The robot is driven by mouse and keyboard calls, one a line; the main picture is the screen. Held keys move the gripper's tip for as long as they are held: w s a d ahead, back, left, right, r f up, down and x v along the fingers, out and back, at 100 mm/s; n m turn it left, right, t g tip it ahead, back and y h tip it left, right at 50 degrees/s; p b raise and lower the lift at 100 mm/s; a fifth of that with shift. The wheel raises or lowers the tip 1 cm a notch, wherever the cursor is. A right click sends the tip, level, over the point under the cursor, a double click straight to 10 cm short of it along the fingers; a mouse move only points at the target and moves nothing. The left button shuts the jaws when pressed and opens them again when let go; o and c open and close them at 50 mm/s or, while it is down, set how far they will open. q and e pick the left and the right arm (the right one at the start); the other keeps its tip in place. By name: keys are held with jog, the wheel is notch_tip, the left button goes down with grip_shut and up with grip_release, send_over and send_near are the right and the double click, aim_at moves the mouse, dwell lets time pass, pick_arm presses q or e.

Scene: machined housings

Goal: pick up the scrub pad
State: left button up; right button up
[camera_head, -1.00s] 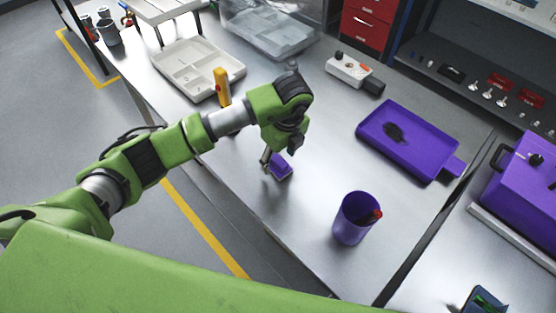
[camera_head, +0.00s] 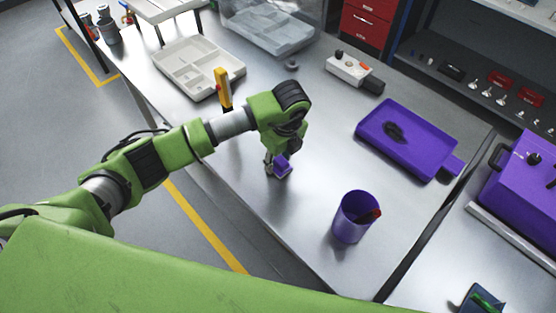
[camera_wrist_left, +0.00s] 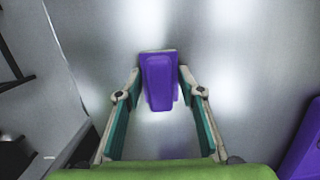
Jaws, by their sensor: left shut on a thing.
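The scrub pad is a small purple block (camera_head: 283,164) near the middle of the steel table. My left gripper (camera_head: 276,166) is shut on it, coming from above with the arm reaching in from the left. In the left wrist view the pad (camera_wrist_left: 159,80) sits between the two fingertips of the left gripper (camera_wrist_left: 160,78), long side pointing away from the wrist. A purple patch shows beside and below it there; I cannot tell for certain how far the pad is off the table. My right gripper is not in view.
A purple cup (camera_head: 352,222) with a red-tipped item stands right of the pad. A purple tray (camera_head: 425,160) with a dark patch lies farther right. A yellow-handled thing (camera_head: 223,88), a white divided tray (camera_head: 178,75) and a white control box (camera_head: 347,68) stand behind. Table around the pad is clear.

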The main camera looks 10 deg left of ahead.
pick_arm(q)
jog(key=shift+r, duration=0.3)
notch_tip(320, 180, up, 2)
jog(key=shift+r+b, duration=0.1)
jog(key=shift+b, duration=0.25)
jog(key=s+d+r+b, duration=0.1)
jog(key=s+r+b, duration=0.1)
jog(key=s+r, duration=0.8)
jog(key=shift+s+d, duration=0.35)
jog(key=shift+s, duration=1.65)
jog(key=o, duration=0.3)
jog(key=shift+c, duration=0.9)
